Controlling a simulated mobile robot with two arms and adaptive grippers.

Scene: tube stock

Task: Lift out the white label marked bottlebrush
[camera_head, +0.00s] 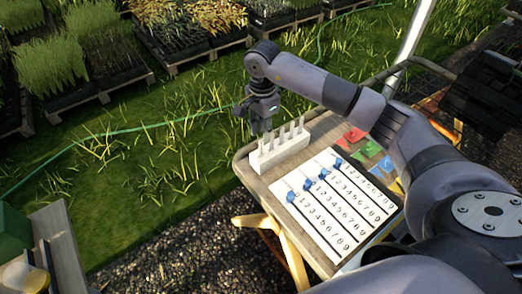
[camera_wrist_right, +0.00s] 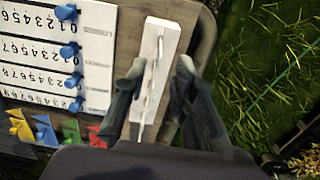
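A white block (camera_head: 279,153) stands on the wooden table with several thin white labels (camera_head: 290,133) upright in a row. In the right wrist view the block (camera_wrist_right: 171,37) runs lengthwise and the labels show almost edge-on. I cannot read any marking, so I cannot tell which label is bottlebrush. My right gripper (camera_head: 262,122) points down over the left end of the row. In the wrist view its fingers (camera_wrist_right: 158,75) are apart, one on each side of the block, and a thin white label edge shows between them. Contact is not visible. My left gripper is not in view.
A white number board (camera_head: 343,203) with blue sliders lies beside the block. Red, green, blue and yellow pieces (camera_head: 356,135) lie behind it; in the wrist view they (camera_wrist_right: 45,132) are at lower left. Grass lies beyond the table edge (camera_head: 250,183).

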